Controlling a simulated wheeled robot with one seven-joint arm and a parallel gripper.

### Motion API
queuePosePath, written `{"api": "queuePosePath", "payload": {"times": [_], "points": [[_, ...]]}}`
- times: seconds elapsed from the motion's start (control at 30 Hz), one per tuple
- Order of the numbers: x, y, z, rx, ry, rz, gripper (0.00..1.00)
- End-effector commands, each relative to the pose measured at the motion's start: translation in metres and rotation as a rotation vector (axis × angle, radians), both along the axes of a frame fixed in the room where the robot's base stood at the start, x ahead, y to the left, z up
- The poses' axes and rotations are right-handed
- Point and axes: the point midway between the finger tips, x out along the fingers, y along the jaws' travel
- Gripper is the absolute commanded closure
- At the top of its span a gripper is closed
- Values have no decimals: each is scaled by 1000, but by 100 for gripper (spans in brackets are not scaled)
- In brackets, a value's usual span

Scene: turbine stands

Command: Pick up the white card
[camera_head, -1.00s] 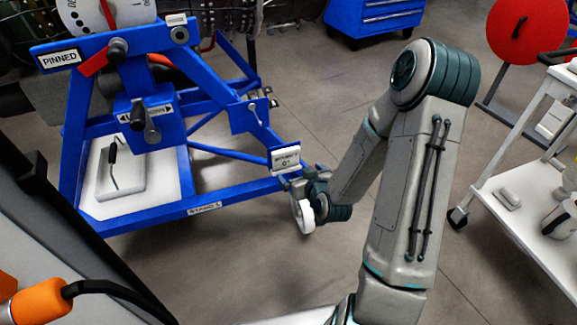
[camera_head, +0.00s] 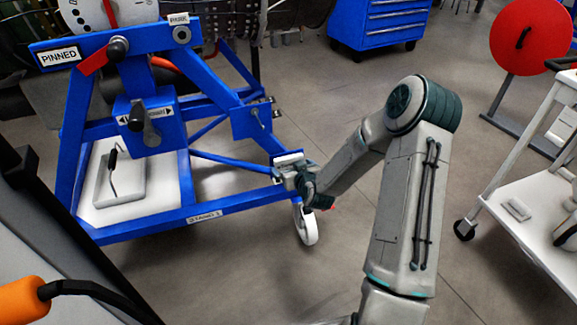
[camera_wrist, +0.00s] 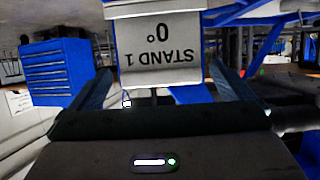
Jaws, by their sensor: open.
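The white card (camera_wrist: 159,50) fills the upper middle of the wrist view, with "STAND 1" and "0°" printed on it upside down. It sits at the lower right corner of the blue stand (camera_head: 150,224). In the head view only its pale upper part (camera_head: 289,160) shows, and my gripper hides the rest. My gripper (camera_wrist: 168,92) is open, with one dark finger on each side of the card's lower part in the wrist view. In the head view, my gripper (camera_head: 296,176) is at the stand's corner. I cannot tell whether the fingers touch the card.
A white caster wheel (camera_head: 306,226) stands below the stand's corner. A blue drawer cabinet (camera_head: 378,22) is at the back. A white cart (camera_head: 530,225) stands on the right, near a red disc (camera_head: 529,32) on a post. The floor between is clear.

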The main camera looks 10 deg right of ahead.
Motion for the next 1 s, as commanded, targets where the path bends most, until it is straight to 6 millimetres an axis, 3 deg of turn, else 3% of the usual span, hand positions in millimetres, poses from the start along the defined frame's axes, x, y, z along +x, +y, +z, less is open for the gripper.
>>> {"api": "queuePosePath", "payload": {"times": [0.17,0.43,0.57,1.0], "points": [[19,3,-9,1,-1,0,0],[21,3,-9,0,0,0,0],[21,3,-9,0,0,0,32],[21,3,-1,-1,0,1,32]]}}
